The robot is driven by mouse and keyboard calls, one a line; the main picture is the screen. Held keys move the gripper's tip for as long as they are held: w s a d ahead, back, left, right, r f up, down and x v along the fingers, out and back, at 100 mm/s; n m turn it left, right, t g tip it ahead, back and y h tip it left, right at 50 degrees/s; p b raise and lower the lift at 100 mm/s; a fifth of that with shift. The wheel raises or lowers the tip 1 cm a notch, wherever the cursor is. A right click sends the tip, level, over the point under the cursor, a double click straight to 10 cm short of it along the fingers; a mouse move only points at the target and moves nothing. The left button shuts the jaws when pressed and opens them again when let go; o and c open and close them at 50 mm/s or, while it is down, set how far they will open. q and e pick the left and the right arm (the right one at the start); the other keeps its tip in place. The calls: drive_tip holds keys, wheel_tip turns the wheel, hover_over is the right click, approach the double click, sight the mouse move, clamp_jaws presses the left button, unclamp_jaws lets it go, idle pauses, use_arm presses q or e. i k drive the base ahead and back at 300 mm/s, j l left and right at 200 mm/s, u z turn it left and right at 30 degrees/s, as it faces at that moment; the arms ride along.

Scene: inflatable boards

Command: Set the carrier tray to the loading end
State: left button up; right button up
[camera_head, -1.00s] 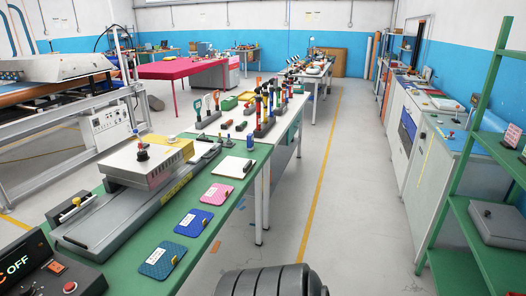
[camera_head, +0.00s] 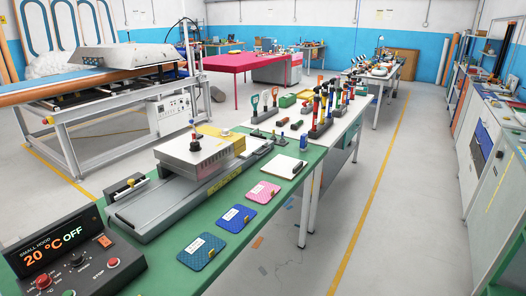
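A grey machine with a long flat bed (camera_head: 150,210) lies along the green bench. A boxy hood (camera_head: 200,150) with a dark knob on top and a yellow side stands over its far part. A control box (camera_head: 70,250) at the near left reads "SMALL HOOD 20 °C OFF". Neither of my grippers is in view.
Teal (camera_head: 202,250), blue (camera_head: 236,217) and pink (camera_head: 263,191) swatches and a clipboard (camera_head: 278,167) lie on the green bench (camera_head: 165,270). Tool racks (camera_head: 325,110) stand beyond. A large frame machine (camera_head: 90,110) is at left. Clear floor (camera_head: 410,200) lies to the right.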

sight(253, 144)
drive_tip(key=i+l+u, duration=0.1)
drive_tip(key=u, duration=0.4)
drive_tip(key=i+l+u, duration=0.15)
drive_tip(key=l, duration=0.2)
drive_tip(key=i+l+u, duration=0.15)
drive_tip(key=l, duration=0.2)
drive_tip(key=i+l+u, duration=0.2)
drive_tip(key=l, duration=0.2)
drive_tip(key=i+l+u, duration=0.15)
drive_tip(key=l, duration=0.25)
drive_tip(key=k, duration=0.05)
